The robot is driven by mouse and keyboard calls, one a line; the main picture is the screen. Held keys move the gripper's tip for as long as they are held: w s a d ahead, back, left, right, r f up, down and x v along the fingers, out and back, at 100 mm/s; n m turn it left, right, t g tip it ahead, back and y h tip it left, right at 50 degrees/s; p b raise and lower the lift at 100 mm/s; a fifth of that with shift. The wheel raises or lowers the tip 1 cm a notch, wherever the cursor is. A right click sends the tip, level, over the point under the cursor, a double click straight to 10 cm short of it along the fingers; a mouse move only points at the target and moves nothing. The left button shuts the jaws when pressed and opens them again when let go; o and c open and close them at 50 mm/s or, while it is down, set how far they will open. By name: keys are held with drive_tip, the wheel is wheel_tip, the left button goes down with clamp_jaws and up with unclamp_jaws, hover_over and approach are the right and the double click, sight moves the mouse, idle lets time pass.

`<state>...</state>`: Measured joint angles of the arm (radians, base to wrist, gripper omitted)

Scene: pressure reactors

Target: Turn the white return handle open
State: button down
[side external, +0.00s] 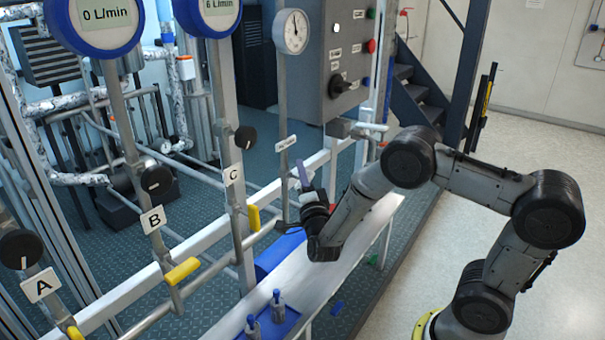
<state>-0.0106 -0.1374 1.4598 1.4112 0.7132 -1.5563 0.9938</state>
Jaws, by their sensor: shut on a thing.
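My gripper (284,226) is at the foot of the thin post with a small white label (285,143), right of the post marked C. A pale, purplish upright piece (303,174) shows just above the gripper. I cannot tell whether it belongs to the handle.
Yellow handles stand at C (254,218), B (181,271) and A (75,333), left of my gripper. A white ledge (335,268) runs below, with a blue tray (266,333) holding small bottles. A grey control box (345,60) stands behind. Floor at right is clear.

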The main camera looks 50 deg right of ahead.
drive_tip(key=shift+a+r+n+t+y, duration=0.25)
drive_tip(key=shift+n+t+y, duration=1.85)
drive_tip(key=shift+n, duration=1.65)
drive_tip(key=shift+a+r+n+t+y, duration=0.15)
drive_tip(key=shift+a+n+t+y, duration=0.25)
drive_tip(key=shift+n+t+y, duration=1.95)
drive_tip(key=shift+a+r+n+t+y, duration=0.25)
drive_tip(key=shift+n+t+y, duration=0.8)
drive_tip(key=shift+n+y, duration=2.8)
drive_tip(key=n+h, duration=0.1)
drive_tip(key=n, duration=0.2)
drive_tip(key=shift+a+n+h, duration=0.1)
drive_tip(key=shift+n+h, duration=0.15)
drive_tip(key=shift+h, duration=0.15)
drive_tip(key=c, duration=0.9)
unclamp_jaws()
drive_tip(key=shift+o, duration=0.2)
